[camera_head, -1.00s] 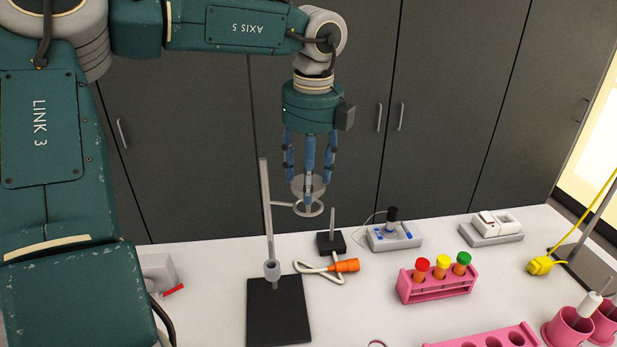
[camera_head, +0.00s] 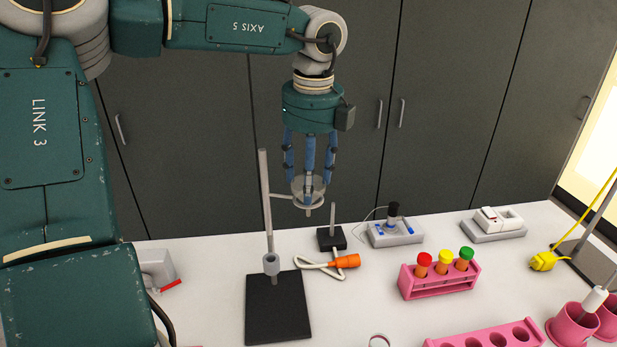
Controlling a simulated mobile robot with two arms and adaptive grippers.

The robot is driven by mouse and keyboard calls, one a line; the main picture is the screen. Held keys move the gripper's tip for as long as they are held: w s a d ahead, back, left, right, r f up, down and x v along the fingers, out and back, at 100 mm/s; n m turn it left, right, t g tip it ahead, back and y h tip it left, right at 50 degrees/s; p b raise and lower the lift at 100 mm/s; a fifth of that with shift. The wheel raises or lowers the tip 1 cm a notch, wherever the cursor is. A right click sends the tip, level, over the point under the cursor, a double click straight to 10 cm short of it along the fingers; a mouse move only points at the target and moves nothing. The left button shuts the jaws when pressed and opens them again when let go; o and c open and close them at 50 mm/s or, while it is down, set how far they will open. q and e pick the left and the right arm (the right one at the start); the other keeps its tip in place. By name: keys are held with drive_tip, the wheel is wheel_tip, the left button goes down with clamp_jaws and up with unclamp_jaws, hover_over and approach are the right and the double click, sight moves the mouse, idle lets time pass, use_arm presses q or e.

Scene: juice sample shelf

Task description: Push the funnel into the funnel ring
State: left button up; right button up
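The clear funnel (camera_head: 298,190) hangs under my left gripper (camera_head: 309,180), whose blue fingers point straight down and reach to the funnel's rim and bowl. The gripper appears shut on it. The funnel ring (camera_head: 281,196) is on an arm from the upright rod (camera_head: 265,205) of a stand with a black base (camera_head: 277,308). The funnel's bowl is at the ring's height and overlaps it, and its stem shows below. The overlap hides how far it is seated. My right gripper is not in view.
A black block with a rod (camera_head: 331,238), an orange-ended cable (camera_head: 344,261) and a small grey device (camera_head: 395,232) are right of the stand. A pink rack (camera_head: 437,283) holds capped tubes. Grey cabinets (camera_head: 440,110) stand behind the table.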

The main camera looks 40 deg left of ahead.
use_arm(q)
drive_tip(key=shift+f, duration=0.25)
drive_tip(key=o, duration=1.2)
drive_tip(key=shift+c, duration=0.2)
drive_tip(key=shift+r, duration=0.1)
wheel_tip(320, 180, up, 12)
drive_tip(key=d, duration=0.1)
drive_tip(key=shift+s, duration=0.25)
drive_tip(key=shift+d, duration=0.1)
